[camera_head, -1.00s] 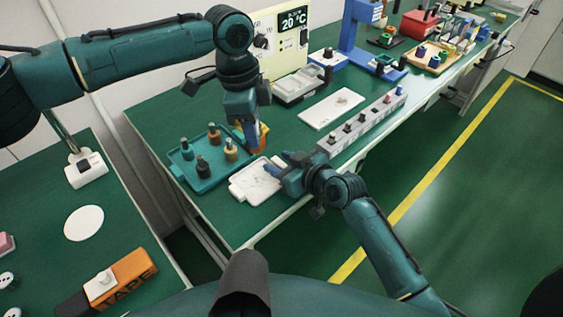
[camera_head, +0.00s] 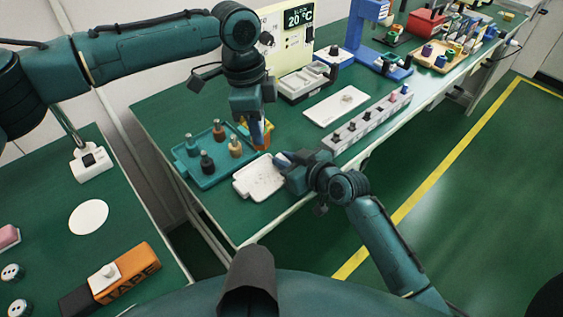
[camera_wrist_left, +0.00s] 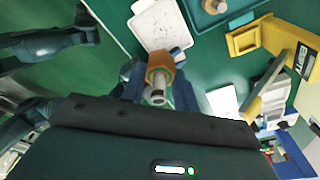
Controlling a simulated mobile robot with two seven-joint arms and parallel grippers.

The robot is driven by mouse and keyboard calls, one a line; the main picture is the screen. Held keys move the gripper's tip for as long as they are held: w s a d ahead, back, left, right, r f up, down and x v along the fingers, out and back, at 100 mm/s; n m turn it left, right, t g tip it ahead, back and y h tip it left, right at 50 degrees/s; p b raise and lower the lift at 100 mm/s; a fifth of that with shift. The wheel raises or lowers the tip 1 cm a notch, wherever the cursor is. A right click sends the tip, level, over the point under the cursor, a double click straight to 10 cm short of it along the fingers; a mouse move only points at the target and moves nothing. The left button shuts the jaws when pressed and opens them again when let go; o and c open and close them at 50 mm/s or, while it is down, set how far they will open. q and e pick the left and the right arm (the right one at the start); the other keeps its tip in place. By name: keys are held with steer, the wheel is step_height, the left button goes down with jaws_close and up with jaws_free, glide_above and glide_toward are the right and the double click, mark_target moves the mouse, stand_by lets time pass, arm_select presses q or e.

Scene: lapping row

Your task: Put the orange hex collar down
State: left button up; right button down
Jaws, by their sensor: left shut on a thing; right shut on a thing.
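The orange hex collar (camera_head: 262,142) is below my left gripper (camera_head: 259,128), over the green bench just behind a white tray (camera_head: 245,187). In the left wrist view the collar (camera_wrist_left: 156,82) sits between the two fingertips (camera_wrist_left: 158,88) of my left gripper, which is shut on it. A grey pin-like part shows at its middle. Whether the collar touches the bench is unclear. My right gripper (camera_head: 281,160) is low at the white tray's right edge and shut on it; its exact hold is partly hidden.
A grey row of knobs (camera_head: 365,124) and a flat white plate (camera_head: 336,104) lie to the right. A display box (camera_head: 287,42) stands behind. Some bare bench lies between them.

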arm_select(q)
steer(key=n, duration=0.5)
steer(key=shift+s+d+f, duration=0.1)
steer(key=shift+s+f, duration=0.1)
steer(key=shift+f, duration=0.1)
steer(key=n+t, duration=0.1)
steer(key=n, duration=0.5)
steer(key=shift+f, duration=0.1)
steer(key=shift+f+n+y, duration=0.3)
steer(key=shift+f+n, duration=0.05)
steer(key=shift+n, duration=0.05)
glide_above(264, 176)
steer(key=f, duration=0.9)
steer(key=shift+s+a+f, duration=0.15)
steer(key=shift+s+a, duration=0.05)
steer(key=shift+s, duration=0.1)
steer(key=o, duration=1)
steer(key=shift+f, duration=0.1)
steer(key=shift+c, duration=0.2)
